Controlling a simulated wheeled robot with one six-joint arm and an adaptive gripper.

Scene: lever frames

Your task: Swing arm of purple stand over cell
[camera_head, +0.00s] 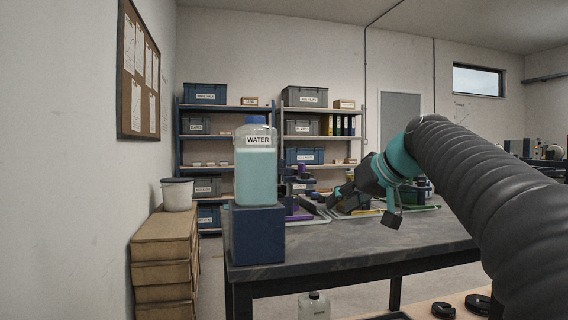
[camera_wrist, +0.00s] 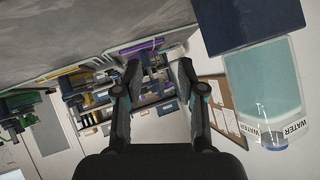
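Purple parts of the stand also show upside down beyond my fingers in the wrist view (camera_wrist: 154,86). My gripper (camera_head: 338,196) is above the table, just right of the purple stand in the picture. In the wrist view its two fingers (camera_wrist: 159,70) are spread apart with nothing held between them. The stand's swing arm and the cell are too small to tell apart.
A water bottle (camera_head: 256,170) stands on a dark blue block (camera_head: 257,235) at the left end of the grey table (camera_head: 350,242). A green device (camera_head: 422,188) is behind my wrist to the right. The table's front part is clear. Shelves (camera_head: 232,138) stand behind.

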